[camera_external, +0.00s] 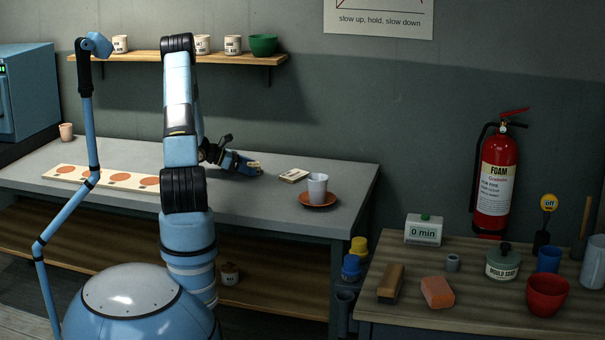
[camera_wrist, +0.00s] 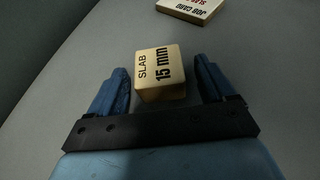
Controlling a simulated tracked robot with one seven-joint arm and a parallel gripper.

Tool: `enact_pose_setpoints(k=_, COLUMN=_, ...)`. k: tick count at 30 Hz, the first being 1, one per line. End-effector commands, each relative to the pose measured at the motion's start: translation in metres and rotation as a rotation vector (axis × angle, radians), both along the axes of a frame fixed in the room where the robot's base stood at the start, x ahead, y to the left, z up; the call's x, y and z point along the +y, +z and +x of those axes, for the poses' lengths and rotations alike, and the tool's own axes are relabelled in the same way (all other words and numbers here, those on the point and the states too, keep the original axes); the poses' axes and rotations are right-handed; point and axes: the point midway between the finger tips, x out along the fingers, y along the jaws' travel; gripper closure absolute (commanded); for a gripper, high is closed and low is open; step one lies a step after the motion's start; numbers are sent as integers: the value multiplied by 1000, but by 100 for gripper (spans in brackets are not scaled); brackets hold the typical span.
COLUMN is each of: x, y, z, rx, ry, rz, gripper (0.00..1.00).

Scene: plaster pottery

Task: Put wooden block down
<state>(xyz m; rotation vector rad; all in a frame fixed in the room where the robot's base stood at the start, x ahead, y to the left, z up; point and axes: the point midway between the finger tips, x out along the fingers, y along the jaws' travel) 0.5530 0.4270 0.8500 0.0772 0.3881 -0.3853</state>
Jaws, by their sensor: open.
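The wooden block (camera_wrist: 160,77), pale and printed "SLAB 15 mm", sits on the grey table in the wrist view. My gripper (camera_wrist: 161,83) is open, with one blue finger on each side of the block. A small gap shows between the block and the right finger; the left finger is very close to it, and I cannot tell whether they touch. In the external view my gripper (camera_external: 254,168) is low over the grey table (camera_external: 262,213), and the block is only a small pale patch at its fingers.
A board with orange discs (camera_external: 102,177) lies at left. The table front is clear.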

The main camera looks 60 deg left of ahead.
Motion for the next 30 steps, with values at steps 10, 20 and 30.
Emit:
enact_pose_setpoints(k=10, x=8, y=10, z=-18, rx=0, ry=1, rz=2, gripper=17)
enact_pose_setpoints(k=20, x=31, y=34, z=-73, rx=0, ry=2, rz=2, gripper=17)
enact_pose_setpoints(k=30, x=42, y=47, z=-101, rx=0, ry=1, rz=0, gripper=17)
